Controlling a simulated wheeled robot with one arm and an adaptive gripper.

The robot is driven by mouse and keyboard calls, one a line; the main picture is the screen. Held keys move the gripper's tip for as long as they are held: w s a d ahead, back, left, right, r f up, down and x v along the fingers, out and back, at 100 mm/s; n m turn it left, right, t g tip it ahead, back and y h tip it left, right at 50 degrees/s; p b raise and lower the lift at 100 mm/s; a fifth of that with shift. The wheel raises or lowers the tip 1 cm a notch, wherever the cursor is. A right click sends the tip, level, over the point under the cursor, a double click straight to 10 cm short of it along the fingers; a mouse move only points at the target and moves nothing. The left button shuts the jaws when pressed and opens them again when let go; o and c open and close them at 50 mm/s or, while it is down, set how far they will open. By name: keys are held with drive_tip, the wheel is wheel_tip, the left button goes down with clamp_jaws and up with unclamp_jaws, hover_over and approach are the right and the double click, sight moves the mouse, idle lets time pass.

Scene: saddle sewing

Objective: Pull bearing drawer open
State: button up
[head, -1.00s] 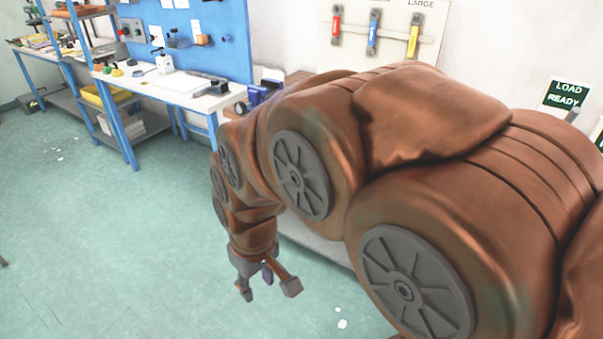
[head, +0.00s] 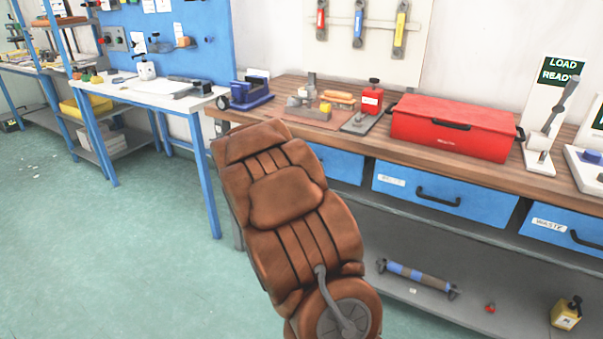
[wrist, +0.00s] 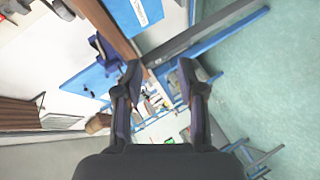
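Three blue drawers sit under the wooden workbench top in the head view. The left drawer (head: 338,164) is partly hidden behind my arm. The middle drawer (head: 445,194) has a dark handle and a white label too blurred to read. The right drawer (head: 572,232) is labelled WASTE. All three look closed; I cannot tell for sure which is the bearing drawer. My gripper (wrist: 160,73) is open in the wrist view, with nothing between its fingers, apart from the bench. A blue front with a white label (wrist: 139,12) shows at the top there. The head view does not show my gripper.
The wooden bench top (head: 290,90) carries a red toolbox (head: 455,127), a blue vise (head: 246,95) and small fixtures. A lower grey shelf (head: 400,290) holds a roller (head: 418,279) and a yellow container (head: 566,313). Open green floor (head: 130,260) lies left.

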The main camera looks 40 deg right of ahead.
drive_tip(key=s+d+f+n+t+h+b, duration=0.1)
drive_tip(key=d+f+n+h+b, duration=0.15)
drive_tip(key=d, duration=0.45)
drive_tip(key=d+f+n+t+h+b, duration=0.1)
drive_tip(key=d+f+h+b, duration=0.25)
drive_tip(key=d, duration=0.25)
drive_tip(key=shift+h, duration=0.3)
drive_tip(key=shift+x, duration=3.8)
drive_tip(key=shift+d+f, duration=0.1)
drive_tip(key=shift+f, duration=0.05)
clamp_jaws()
